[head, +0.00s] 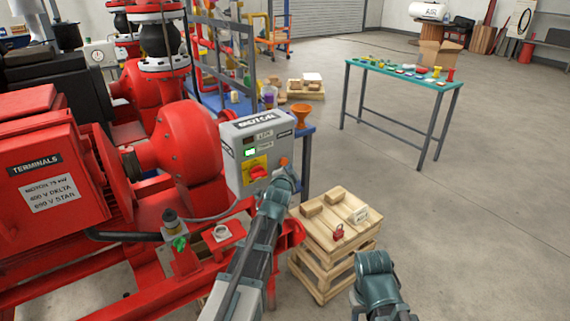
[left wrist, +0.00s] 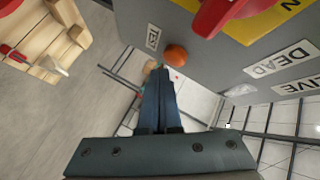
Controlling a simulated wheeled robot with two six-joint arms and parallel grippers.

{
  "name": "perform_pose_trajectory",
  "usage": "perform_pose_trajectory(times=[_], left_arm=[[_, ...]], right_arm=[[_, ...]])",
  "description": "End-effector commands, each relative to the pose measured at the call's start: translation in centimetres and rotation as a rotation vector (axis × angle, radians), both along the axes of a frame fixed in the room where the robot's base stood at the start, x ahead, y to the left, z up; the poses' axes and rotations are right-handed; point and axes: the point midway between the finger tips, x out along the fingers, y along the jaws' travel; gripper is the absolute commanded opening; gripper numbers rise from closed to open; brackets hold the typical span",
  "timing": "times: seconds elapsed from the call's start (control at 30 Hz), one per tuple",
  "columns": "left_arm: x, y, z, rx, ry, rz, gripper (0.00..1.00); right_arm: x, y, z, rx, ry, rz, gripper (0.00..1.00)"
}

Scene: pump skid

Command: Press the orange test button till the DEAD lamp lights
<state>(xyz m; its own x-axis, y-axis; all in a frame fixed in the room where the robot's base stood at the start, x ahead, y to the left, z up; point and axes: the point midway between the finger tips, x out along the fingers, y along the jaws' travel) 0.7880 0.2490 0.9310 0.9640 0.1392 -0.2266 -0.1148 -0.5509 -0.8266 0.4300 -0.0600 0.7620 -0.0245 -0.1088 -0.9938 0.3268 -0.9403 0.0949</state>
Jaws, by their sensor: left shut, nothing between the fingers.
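The grey motor control box (head: 240,136) carries the orange test button (head: 284,161), on its right side in the head view. The button shows as an orange dome in the left wrist view (left wrist: 176,53). My left gripper (head: 288,172) is shut and empty. Its fingertips (left wrist: 161,70) are close to the button; I cannot tell if they touch it. A lamp (head: 250,152) glows pale green beside the lower label. In the left wrist view the DEAD label (left wrist: 268,65) is nearer the yellow plate than LIVE. My right gripper (head: 376,264) is at the bottom; its fingers are not clear.
A red rotary switch (head: 258,173) on a yellow plate sits left of the button. Below right, a wooden crate (head: 334,244) bears blocks and a red padlock (head: 338,232). The red motor (head: 40,160) fills the left. A green-topped table (head: 400,75) stands beyond open floor.

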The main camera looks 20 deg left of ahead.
Motion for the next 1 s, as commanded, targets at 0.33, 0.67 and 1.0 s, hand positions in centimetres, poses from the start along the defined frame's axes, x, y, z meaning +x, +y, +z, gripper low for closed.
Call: perform_pose_trajectory(times=[0.33,0.67,1.0], left_arm=[[-0.7,-0.8,0.0,-0.001,0.001,-0.002,0.0],[-2.6,-3.2,0.0,0.001,0.002,-0.001,0.0],[-3.0,-4.0,0.0,0.0,0.0,0.0,0.0]], right_arm=[[0.0,0.0,0.0,0.0,0.0,0.0,0.5],[0.0,0.0,0.0,0.0,0.0,0.0,0.5],[0.0,0.0,0.0,0.0,0.0,0.0,0.5]])
